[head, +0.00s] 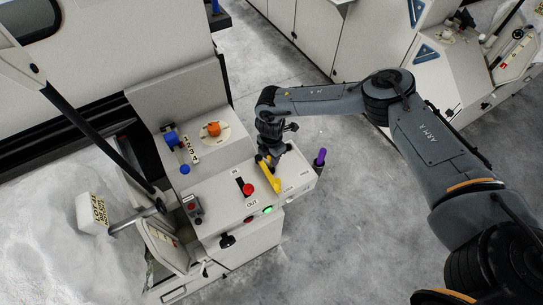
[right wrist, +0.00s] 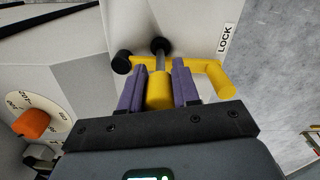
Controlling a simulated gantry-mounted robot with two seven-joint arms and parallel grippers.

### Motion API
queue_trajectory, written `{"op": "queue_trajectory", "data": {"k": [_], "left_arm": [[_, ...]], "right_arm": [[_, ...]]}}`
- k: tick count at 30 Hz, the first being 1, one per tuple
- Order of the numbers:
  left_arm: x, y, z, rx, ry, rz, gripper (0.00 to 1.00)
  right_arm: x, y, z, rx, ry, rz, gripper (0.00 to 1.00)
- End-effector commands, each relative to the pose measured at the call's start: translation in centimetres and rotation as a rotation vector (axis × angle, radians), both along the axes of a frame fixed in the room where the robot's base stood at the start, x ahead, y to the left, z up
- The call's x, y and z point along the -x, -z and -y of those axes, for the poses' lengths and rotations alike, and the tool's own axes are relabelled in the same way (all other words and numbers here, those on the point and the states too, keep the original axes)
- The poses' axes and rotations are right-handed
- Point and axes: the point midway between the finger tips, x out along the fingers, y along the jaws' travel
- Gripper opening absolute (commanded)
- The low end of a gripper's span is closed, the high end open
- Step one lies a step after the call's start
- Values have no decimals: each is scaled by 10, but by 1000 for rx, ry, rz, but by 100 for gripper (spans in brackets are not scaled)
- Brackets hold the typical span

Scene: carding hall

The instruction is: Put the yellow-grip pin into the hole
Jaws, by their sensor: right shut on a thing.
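The yellow-grip pin (right wrist: 159,92) is between the purple finger pads of my right gripper (right wrist: 158,93), which is shut on its grip. Its grey shaft points away from the gripper to a round black part (right wrist: 160,46) on the pale panel. I cannot tell whether this is the hole or whether the shaft is inside it. A yellow bar (right wrist: 217,78) with a black end runs crosswise behind the fingers, near the LOCK label (right wrist: 224,39). In the head view, my right gripper (head: 268,154) is over the console's right part, by the yellow bar (head: 275,184). My left gripper is not in view.
The console (head: 215,190) carries a red knob (head: 248,188), a green button (head: 268,210), an orange dial (head: 213,129) and a blue handle (head: 171,138). Bare floor (head: 350,215) lies to the right.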

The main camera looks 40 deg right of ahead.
Motion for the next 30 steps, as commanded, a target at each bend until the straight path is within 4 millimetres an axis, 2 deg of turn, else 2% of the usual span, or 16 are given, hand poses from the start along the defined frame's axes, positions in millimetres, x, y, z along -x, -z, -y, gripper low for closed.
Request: {"op": "queue_trajectory", "data": {"k": [10, 30], "left_arm": [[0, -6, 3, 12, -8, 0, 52], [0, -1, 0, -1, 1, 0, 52]], "right_arm": [[0, -1, 0, -1, 0, 0, 0], [0, 7, 0, 0, 0, 0, 0]]}}
